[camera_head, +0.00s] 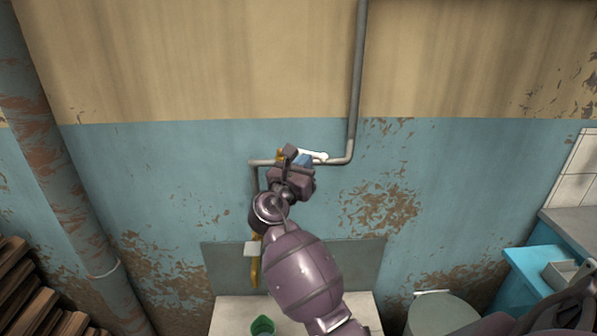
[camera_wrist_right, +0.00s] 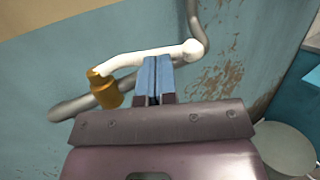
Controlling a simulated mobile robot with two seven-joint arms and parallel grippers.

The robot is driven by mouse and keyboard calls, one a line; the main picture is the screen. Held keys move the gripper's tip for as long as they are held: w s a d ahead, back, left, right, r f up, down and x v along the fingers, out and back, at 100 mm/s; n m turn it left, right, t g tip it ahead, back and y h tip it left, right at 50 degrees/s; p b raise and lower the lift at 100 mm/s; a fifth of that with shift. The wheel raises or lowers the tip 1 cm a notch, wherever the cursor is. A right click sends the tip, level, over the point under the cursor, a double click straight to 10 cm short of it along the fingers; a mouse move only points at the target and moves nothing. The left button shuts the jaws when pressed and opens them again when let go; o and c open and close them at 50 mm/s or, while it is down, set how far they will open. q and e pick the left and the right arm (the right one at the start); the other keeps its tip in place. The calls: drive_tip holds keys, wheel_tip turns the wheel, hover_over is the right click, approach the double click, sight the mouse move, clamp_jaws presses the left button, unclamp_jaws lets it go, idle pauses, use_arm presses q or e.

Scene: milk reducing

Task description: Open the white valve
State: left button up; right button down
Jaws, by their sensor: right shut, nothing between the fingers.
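The white valve handle (camera_head: 314,155) is on the grey pipe against the wall, partly hidden behind my right gripper in the head view. In the right wrist view the white valve handle (camera_wrist_right: 140,59) is a long lever running from a brass fitting (camera_wrist_right: 106,91) at left to a rounded end at right. My right gripper (camera_head: 299,158) is shut and empty, its blue fingers (camera_wrist_right: 155,78) upright just in front of the lever near its rounded end. I cannot tell whether they touch it. My left gripper is not in view.
A grey pipe (camera_head: 357,75) comes down the wall and bends left behind the handle. A white counter (camera_head: 228,316) with a green cup (camera_head: 262,326) stands below. A blue cabinet (camera_head: 530,283) is at right, and stacked wood (camera_head: 22,290) at lower left.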

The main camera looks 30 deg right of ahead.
sight(315, 155)
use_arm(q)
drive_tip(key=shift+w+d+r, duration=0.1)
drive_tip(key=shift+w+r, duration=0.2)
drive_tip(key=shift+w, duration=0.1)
use_arm(e)
drive_tip(key=shift+d, duration=0.15)
drive_tip(key=n+t+y+p, duration=0.1)
drive_tip(key=p, duration=0.1)
drive_tip(key=d+n+t+y+p, duration=0.1)
drive_tip(key=t, duration=0.1)
drive_tip(key=d+n+t+y+p, duration=0.1)
drive_tip(key=p, duration=0.1)
drive_tip(key=shift+w+d+r+t+y+p, duration=0.25)
drive_tip(key=shift+w+r+t+y+p, duration=0.05)
drive_tip(key=shift+w+r+t+p, duration=0.1)
drive_tip(key=shift+w+d+f+n+t+y+p, duration=0.15)
drive_tip(key=shift+d+n+t+y+p, duration=0.3)
drive_tip(key=shift+n+t+y, duration=0.3)
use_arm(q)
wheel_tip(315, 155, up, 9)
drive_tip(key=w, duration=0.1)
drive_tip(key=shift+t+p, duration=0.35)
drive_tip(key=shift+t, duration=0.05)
use_arm(e)
drive_tip(key=shift+w+d+f, duration=0.2)
drive_tip(key=shift+w+d, duration=0.15)
drive_tip(key=shift+w, duration=0.05)
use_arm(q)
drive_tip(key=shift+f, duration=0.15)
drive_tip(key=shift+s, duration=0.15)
